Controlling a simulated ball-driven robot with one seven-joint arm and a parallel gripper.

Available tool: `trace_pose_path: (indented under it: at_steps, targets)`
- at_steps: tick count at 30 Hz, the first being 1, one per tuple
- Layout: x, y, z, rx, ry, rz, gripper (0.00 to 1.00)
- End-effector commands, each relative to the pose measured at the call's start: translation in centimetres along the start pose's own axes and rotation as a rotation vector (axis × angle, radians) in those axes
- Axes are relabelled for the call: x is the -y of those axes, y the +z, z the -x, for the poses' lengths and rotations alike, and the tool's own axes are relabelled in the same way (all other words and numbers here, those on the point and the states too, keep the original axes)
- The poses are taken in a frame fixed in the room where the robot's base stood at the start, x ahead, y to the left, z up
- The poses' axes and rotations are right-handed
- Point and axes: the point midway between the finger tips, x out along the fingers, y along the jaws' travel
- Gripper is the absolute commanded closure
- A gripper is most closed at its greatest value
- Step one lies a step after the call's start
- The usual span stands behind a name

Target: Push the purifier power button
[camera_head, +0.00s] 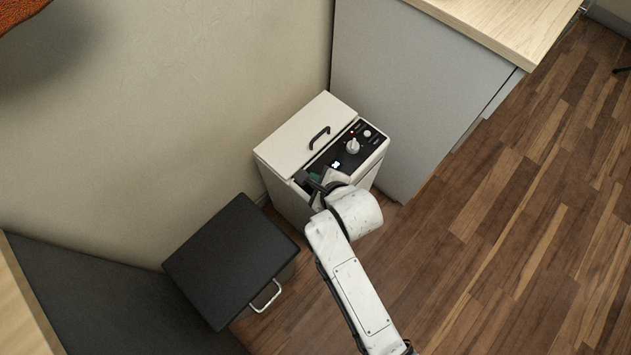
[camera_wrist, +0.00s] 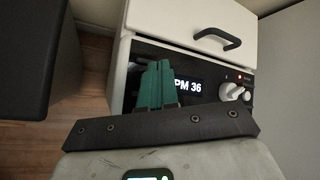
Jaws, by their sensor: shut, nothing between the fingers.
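The purifier (camera_head: 300,145) is a white box with a black handle on its lid, standing against the wall in the head view. Its black control panel (camera_head: 350,147) carries a white knob (camera_head: 353,146), a smaller round white button (camera_head: 367,133), a red light and a lit display. In the wrist view the display (camera_wrist: 188,87) reads "PM 36", with the knob (camera_wrist: 231,91) to its right. My gripper (camera_wrist: 156,68) is shut and empty, its green fingers in front of the panel's left part. They hide what lies behind them; I cannot tell whether they touch the panel.
A dark lidded bin (camera_head: 232,258) with a metal handle stands to the left of the purifier. A grey cabinet (camera_head: 405,95) with a wooden top stands close on the right. The wooden floor (camera_head: 510,230) is open at the right front.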

Motion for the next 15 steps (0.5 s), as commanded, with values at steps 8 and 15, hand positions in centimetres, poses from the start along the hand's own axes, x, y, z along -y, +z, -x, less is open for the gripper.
trace_pose_path:
  at_steps: [8,15]
  targets:
    - [-0.04,-0.04,-0.05,0.000,0.000,0.000,1.00]
    - [-0.41,-0.42,-0.55,-0.001,0.000,0.000,1.00]
